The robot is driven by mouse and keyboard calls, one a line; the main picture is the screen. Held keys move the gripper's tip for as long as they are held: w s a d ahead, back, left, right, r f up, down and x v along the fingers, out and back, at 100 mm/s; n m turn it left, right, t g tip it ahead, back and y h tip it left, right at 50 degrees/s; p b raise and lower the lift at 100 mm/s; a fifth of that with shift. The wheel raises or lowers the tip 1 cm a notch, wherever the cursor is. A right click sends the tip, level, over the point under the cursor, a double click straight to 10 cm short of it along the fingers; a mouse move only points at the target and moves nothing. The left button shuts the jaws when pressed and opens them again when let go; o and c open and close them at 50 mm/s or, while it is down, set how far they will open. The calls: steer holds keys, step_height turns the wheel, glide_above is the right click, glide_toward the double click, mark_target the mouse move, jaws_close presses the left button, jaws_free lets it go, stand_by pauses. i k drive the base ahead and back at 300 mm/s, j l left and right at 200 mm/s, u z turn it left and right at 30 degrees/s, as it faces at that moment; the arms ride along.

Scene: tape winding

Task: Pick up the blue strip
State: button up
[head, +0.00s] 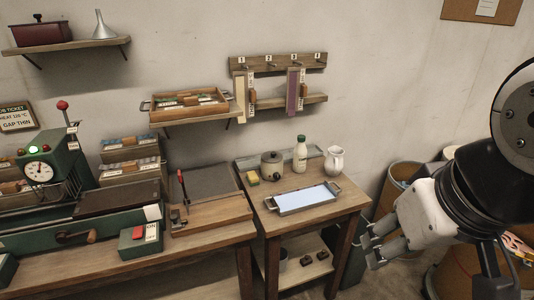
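No separate blue strip is clear to me. A shallow metal tray (275,207) on the small right table has a flat pale blue surface inside; I cannot tell whether that is liquid or a sheet. A cream strip (240,98) and a purple strip (292,92) hang from the numbered peg rack (278,62) on the wall. Bluish pieces (122,141) show in the upper box on the left bench, too small to identify. My gripper (368,248) is at the right, in front of the small table's right side, its fingers apart and nothing seen between them.
A lidded pot (272,165), a green-capped bottle (300,154), a white jug (335,159) and a sponge (252,178) stand around the tray. A wooden tray (160,116) sits on a wall shelf. A green machine (50,165) fills the left bench. Barrels (402,172) stand behind my arm.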

mark_target(123, 142)
steer(key=i+j, duration=0.1)
steer(key=j, duration=0.3)
steer(key=i+j+u, duration=0.1)
steer(key=j, duration=0.3)
steer(key=i+j, duration=0.1)
steer(key=j, duration=0.35)
steer(key=i+j+u, duration=0.1)
steer(key=j, duration=0.3)
steer(key=i+j, duration=0.15)
steer(key=j, duration=0.25)
steer(key=i+j+u, duration=0.15)
steer(key=j, duration=0.25)
steer(key=i+j, duration=0.15)
steer(key=j, duration=0.2)
steer(key=i+j+u, duration=0.1)
steer(key=j, duration=0.3)
